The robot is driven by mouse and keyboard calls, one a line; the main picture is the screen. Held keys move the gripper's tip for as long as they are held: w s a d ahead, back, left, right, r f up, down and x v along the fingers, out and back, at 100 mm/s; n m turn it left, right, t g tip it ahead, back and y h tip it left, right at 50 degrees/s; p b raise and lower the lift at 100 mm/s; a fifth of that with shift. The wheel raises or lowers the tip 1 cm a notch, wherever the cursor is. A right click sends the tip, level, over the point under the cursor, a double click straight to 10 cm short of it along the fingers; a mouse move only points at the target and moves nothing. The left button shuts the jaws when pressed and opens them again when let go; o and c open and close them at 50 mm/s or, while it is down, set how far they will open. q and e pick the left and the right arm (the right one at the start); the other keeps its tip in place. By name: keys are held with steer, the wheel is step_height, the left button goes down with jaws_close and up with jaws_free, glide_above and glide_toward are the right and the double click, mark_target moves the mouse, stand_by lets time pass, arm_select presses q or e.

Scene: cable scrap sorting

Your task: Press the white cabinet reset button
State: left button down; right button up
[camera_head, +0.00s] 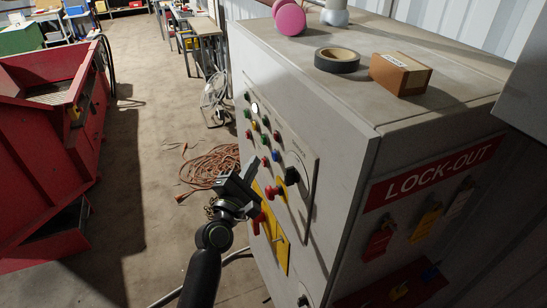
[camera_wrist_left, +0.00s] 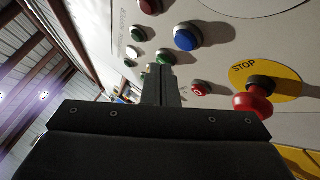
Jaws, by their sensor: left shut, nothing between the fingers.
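The white button (camera_head: 254,107) sits among coloured buttons on the front panel of the grey cabinet (camera_head: 345,150). A small pale button (camera_wrist_left: 131,52) at the left of the panel in the left wrist view is probably the same one. My left gripper (camera_head: 253,167) is shut and empty, in front of the panel and lower than the white button. In the left wrist view its closed fingers (camera_wrist_left: 161,84) point toward the panel, overlapping a green button (camera_wrist_left: 165,57). Contact cannot be told. My right gripper is not in view.
A red stop mushroom button (camera_wrist_left: 256,97) on a yellow plate and a blue button (camera_wrist_left: 187,36) are near the fingers. Black tape (camera_head: 337,61) and a brown box (camera_head: 400,74) lie on the cabinet top. Orange cable (camera_head: 210,165) lies on the floor; a red bin (camera_head: 45,150) stands left.

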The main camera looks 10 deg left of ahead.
arm_select(q)
steer(key=shift+w+d, duration=0.5)
steer(key=shift+d, duration=0.3)
stand_by(1.5)
steer(key=shift+w+d, duration=0.25)
steer(key=shift+d, duration=0.1)
steer(key=shift+w+d, duration=0.25)
steer(key=shift+d, duration=0.1)
stand_by(0.8)
steer(key=shift+a, duration=0.1)
steer(key=shift+s+a, duration=0.5)
steer(key=shift+a, duration=0.1)
steer(key=s+a, duration=0.2)
steer(key=a, duration=0.2)
steer(key=shift+s+a+p, duration=0.1)
steer(key=shift+s+p, duration=0.25)
steer(key=shift+s, duration=0.05)
